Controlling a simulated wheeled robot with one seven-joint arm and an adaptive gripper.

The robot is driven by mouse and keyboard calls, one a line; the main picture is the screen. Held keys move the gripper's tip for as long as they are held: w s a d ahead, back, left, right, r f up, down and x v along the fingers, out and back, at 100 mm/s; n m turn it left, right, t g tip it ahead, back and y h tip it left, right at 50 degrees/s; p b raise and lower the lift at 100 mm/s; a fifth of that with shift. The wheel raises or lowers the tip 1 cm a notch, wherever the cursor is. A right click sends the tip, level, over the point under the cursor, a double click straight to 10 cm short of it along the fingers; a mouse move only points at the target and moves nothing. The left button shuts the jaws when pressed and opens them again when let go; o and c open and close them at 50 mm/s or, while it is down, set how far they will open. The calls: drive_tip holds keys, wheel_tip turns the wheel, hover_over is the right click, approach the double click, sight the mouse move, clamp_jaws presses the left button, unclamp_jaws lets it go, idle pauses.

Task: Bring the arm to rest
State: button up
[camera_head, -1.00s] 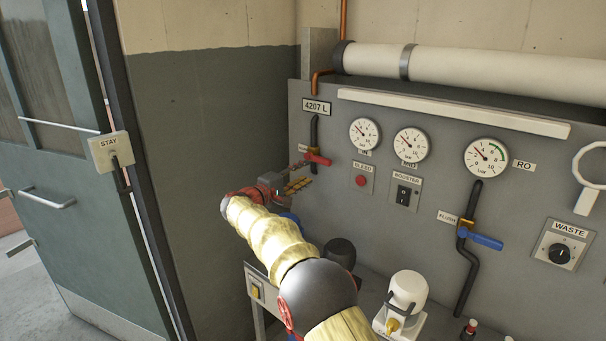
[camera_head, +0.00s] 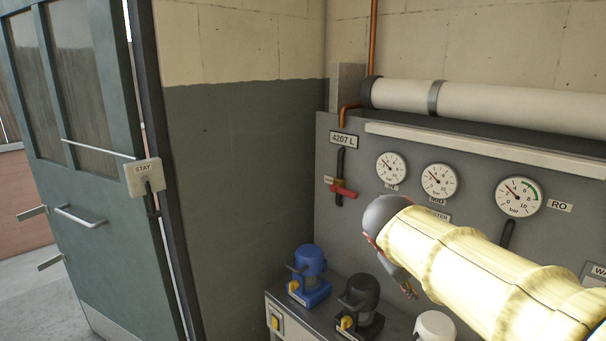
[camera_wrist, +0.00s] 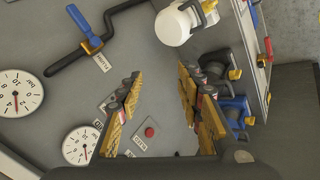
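My arm, in a pale yellow sleeve, reaches in from the lower right of the head view. My gripper is mostly hidden there behind its own wrist; only a little of it shows below. In the wrist view my gripper (camera_wrist: 160,82) has its two yellow-padded fingers spread apart, with nothing between them. The red-handled valve (camera_head: 343,190) on the grey panel (camera_head: 345,250) is left of my arm and clear of it in the head view. Its handle lies across the dark vertical pipe.
A blue pump (camera_head: 309,275), a black pump (camera_head: 361,303) and a white-topped unit (camera_head: 435,327) stand below my arm. Pressure gauges (camera_head: 518,197) line the panel. The wrist view shows a blue-handled flush valve (camera_wrist: 84,27). A green door (camera_head: 95,220) stands at left.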

drive_tip(key=s+a+f+m+y, duration=0.1)
drive_tip(key=s+a+f+y, duration=0.1)
drive_tip(key=s, duration=0.6)
drive_tip(key=s+a+f+m+y, duration=0.1)
drive_tip(key=s+f, duration=0.3)
drive_tip(key=s, duration=0.4)
drive_tip(key=s+a+f+m+y, duration=0.1)
drive_tip(key=s+a+f+y, duration=0.1)
drive_tip(key=s, duration=0.6)
drive_tip(key=shift+a+f+y, duration=0.4)
drive_tip(key=shift+a+f, duration=0.1)
drive_tip(key=shift+f, duration=0.3)
